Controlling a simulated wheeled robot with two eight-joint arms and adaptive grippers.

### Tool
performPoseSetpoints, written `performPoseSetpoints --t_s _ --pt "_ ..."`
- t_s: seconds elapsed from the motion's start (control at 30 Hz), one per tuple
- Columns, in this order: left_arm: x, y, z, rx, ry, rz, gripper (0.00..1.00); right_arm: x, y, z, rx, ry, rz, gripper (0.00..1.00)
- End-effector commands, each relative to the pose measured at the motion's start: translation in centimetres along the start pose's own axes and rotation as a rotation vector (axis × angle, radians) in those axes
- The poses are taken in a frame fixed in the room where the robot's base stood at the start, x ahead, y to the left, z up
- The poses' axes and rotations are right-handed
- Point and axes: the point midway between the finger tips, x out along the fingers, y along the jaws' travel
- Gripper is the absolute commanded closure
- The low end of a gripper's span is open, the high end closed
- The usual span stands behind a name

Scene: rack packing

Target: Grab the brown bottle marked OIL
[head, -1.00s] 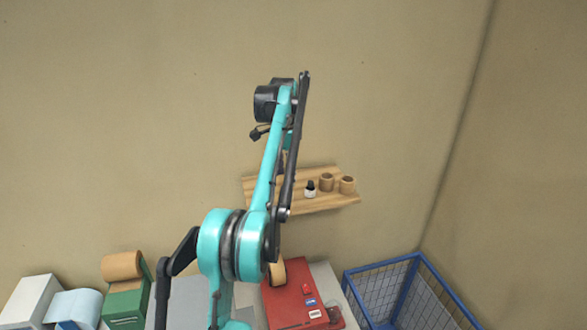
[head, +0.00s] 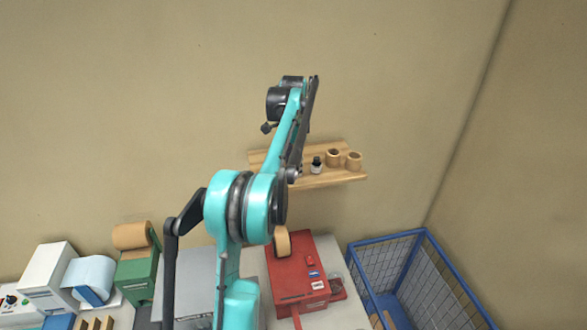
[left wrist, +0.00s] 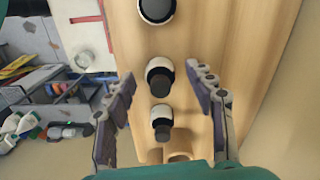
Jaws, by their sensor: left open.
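The wooden shelf (head: 330,178) is on the back wall. In the left wrist view, several bottles with dark round caps stand in a row on it: a top one (left wrist: 157,8) cut by the frame edge, a middle one (left wrist: 160,72) and a lower one (left wrist: 161,122). No OIL mark or brown body can be made out. My left gripper (left wrist: 160,76) is open and empty, its fingers on either side of the middle bottle in the picture. In the head view one black-capped bottle (head: 316,165) shows; my left arm hides the shelf's left part. My right gripper is out of view.
Two wooden cups (head: 333,157) (head: 354,161) stand on the shelf's right end. Below are a red machine (head: 298,275), a blue wire basket (head: 375,270) and a green dispenser with a brown roll (head: 137,275). The wall above the shelf is bare.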

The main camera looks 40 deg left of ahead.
Motion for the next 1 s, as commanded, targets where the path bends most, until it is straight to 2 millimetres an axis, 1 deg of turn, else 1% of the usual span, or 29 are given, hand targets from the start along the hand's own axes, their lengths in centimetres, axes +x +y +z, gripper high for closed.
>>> performPoseSetpoints --t_s 0.1,0.17,0.2,0.27,0.3,0.33,0.6,0.73,0.87,0.97,1.0 --pt "0.0 0.0 0.0 0.0 0.0 0.0 0.46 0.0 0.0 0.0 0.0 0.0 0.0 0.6" --pt "0.0 0.0 0.0 0.0 0.0 0.0 0.61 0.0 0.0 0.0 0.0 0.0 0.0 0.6" --pt "0.0 0.0 0.0 0.0 0.0 0.0 0.72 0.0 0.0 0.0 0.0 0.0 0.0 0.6" --pt "0.0 0.0 0.0 0.0 0.0 0.0 0.88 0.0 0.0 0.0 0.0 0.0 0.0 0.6" --pt "0.0 0.0 0.0 0.0 0.0 0.0 0.98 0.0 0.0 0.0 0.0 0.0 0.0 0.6" --pt "0.0 0.0 0.0 0.0 0.0 0.0 1.0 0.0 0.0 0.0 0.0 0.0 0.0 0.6" --pt "0.0 0.0 0.0 0.0 0.0 0.0 1.0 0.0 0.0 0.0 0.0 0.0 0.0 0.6" --pt "-0.4 0.0 0.0 0.0 0.0 0.0 1.0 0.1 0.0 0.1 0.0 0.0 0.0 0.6" --pt "-1.5 0.0 0.0 0.0 0.0 0.0 1.0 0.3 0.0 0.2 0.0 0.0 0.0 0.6" --pt "-2.9 -0.1 0.0 0.0 0.0 0.0 1.0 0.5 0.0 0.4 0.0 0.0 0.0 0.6" --pt "-3.7 0.0 0.0 0.0 0.0 0.0 1.0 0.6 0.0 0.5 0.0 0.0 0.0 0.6"
